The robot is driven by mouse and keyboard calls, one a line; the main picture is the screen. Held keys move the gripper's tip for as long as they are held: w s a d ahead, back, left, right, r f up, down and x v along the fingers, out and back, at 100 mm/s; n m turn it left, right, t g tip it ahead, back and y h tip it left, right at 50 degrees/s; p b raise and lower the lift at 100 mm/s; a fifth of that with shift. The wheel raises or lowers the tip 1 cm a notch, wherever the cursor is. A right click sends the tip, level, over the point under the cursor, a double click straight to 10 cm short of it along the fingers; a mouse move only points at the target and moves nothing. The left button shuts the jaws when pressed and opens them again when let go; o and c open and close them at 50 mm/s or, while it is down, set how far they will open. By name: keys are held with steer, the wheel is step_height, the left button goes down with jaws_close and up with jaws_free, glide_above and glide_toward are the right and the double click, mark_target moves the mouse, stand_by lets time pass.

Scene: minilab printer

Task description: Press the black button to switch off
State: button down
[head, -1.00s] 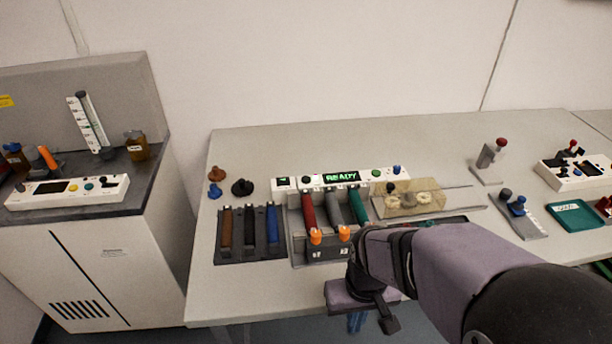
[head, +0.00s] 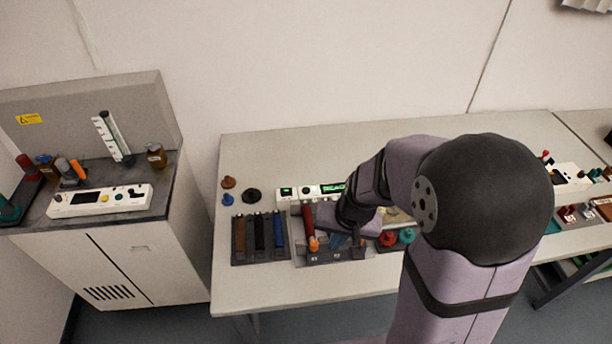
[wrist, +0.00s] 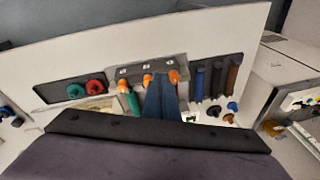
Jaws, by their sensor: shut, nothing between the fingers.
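The white panel (head: 290,193) with a green lit display (head: 333,189) stands on the table behind the ribbon cartridges. Its right part is hidden by my arm. I cannot make out a black button on the part that shows. A round black cap (head: 252,195) lies on the table left of the panel. My gripper (head: 340,241) is over the cartridge tray, in front of the panel. Its blue fingers, seen in the wrist view (wrist: 162,78), are shut and empty, near the orange knobs (wrist: 148,80) of the tray.
Dark cartridges (head: 258,238) lie left of the tray. Red (head: 387,238) and teal (head: 407,235) knobs stand to its right. A cabinet (head: 140,258) at left carries another white panel (head: 70,211) with buttons and bottles. The table's left front is clear.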

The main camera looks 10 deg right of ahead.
steer(key=w+a+m+t+y, duration=0.2)
steer(key=w+m+t+y, duration=0.2)
steer(key=w+m, duration=1.1)
steer(key=w+y, duration=0.1)
steer(key=w, duration=1)
steer(key=shift+w+r, duration=0.2)
steer(key=shift+w, duration=0.2)
steer(key=shift+a, duration=0.1)
steer(key=b, duration=0.5)
glide_above(309, 193)
step_height(309, 193, down, 7)
steer(key=shift+f, duration=0.1)
steer(key=shift+f+b, duration=0.65)
steer(key=shift+f, duration=0.2)
steer(key=shift+f, duration=0.1)
steer(key=shift+f+b, duration=0.3)
steer(key=shift+b, duration=0.3)
